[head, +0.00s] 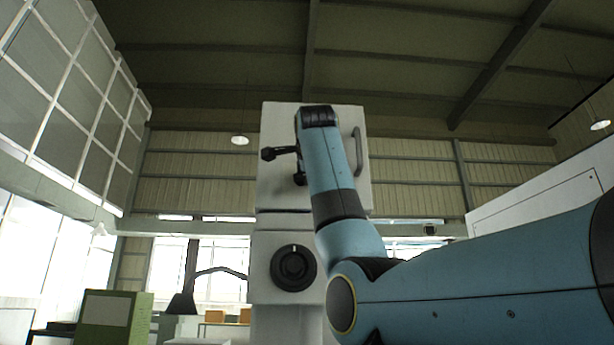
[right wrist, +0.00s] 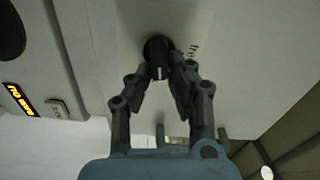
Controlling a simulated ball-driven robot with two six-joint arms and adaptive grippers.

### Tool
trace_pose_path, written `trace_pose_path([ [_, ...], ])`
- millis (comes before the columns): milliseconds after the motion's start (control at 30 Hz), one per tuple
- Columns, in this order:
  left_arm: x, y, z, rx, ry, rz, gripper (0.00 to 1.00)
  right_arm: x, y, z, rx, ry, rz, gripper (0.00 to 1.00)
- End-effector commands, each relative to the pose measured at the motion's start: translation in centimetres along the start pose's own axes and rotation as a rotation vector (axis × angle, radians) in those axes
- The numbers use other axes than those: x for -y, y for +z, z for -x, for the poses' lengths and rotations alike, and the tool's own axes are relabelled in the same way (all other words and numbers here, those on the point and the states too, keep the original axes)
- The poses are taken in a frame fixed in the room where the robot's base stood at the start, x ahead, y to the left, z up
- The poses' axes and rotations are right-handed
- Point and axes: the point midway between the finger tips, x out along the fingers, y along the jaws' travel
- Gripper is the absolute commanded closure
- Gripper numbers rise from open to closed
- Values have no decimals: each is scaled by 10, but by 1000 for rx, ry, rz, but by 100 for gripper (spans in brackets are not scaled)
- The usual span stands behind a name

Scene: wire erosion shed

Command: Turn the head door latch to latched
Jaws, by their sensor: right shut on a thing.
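The head door latch is a black knob with a white mark, on a pale panel in the right wrist view (right wrist: 158,48). My right gripper (right wrist: 162,74) is shut on it, one finger on each side. The white mark faces back towards my gripper. In the head view a black shape at the left of the white head door (head: 279,125) looks like the knob with my right gripper (head: 283,152) reaching it from the right. My right arm hides part of the door. My left gripper is not in view.
A grey handle (head: 358,151) stands on the door's right side. A large black dial (head: 293,267) sits on the machine below. A partly covered label (right wrist: 196,48) is beside the knob, and an orange-lit display (right wrist: 19,99) is at the left. A green box (head: 113,318) stands lower left.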

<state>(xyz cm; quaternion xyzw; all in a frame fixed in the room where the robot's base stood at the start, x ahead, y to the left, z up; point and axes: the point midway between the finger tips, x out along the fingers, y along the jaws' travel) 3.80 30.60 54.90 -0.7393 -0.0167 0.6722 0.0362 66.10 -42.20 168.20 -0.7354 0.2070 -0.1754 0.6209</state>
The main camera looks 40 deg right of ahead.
Motion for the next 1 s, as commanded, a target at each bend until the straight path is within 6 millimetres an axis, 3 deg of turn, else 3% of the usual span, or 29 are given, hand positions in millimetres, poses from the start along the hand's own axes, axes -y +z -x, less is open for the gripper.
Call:
trace_pose_path([
  [400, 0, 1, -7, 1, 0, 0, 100, -4, 0, 0, 0, 3, -166, 100],
  [900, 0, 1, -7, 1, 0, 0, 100, -4, 1, 0, 0, 5, -183, 100],
  [933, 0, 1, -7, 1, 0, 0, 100, -4, 1, 0, 0, 5, -183, 82],
  [1000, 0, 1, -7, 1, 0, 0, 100, -4, 1, 0, 0, 5, -183, 72],
])
